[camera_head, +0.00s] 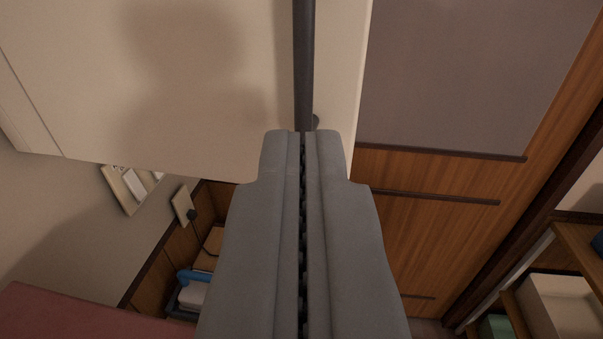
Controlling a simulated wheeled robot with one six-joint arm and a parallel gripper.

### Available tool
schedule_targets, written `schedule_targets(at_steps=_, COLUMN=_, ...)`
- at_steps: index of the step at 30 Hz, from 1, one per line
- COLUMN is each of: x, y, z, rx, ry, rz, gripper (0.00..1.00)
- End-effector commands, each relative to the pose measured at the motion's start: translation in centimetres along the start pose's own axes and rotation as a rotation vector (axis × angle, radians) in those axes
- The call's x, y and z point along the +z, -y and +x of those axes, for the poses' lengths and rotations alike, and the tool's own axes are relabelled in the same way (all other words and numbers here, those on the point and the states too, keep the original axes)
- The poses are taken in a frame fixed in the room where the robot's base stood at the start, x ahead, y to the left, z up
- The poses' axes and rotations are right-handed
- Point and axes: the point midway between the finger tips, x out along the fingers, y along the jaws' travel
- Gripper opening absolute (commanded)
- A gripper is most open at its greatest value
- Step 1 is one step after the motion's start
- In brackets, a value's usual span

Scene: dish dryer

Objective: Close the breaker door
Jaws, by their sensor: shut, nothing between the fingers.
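My gripper (303,135) is shut and empty, in the middle of the view. Its fingertips point up the picture, in front of a large cream panel (200,100). A dark vertical bar (303,60), like a handle, runs from the top edge down to the fingertips. I cannot tell whether the fingertips touch the bar or the panel. Nothing can be made out clearly as a breaker door. I cannot tell whether the cream panel is that door. The gripper hides what lies directly behind it.
A wood-panelled wall (440,245) with a grey-brown panel (450,70) is on the right. Shelves with a pale box (568,308) stand at lower right. A wall switch plate (124,189) and a plugged outlet (184,204) are at left. A reddish surface (60,315) is at lower left.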

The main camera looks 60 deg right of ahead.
Motion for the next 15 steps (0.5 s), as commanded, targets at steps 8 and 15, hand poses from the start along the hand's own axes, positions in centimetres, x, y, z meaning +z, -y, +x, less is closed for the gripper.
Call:
schedule_targets(at_steps=8, x=0.0, y=-0.1, z=4.5, rx=0.003, ry=0.001, rz=0.000, gripper=0.00)
schedule_targets(at_steps=15, x=0.0, y=0.0, z=6.7, rx=0.002, ry=0.001, rz=-0.001, gripper=0.00)
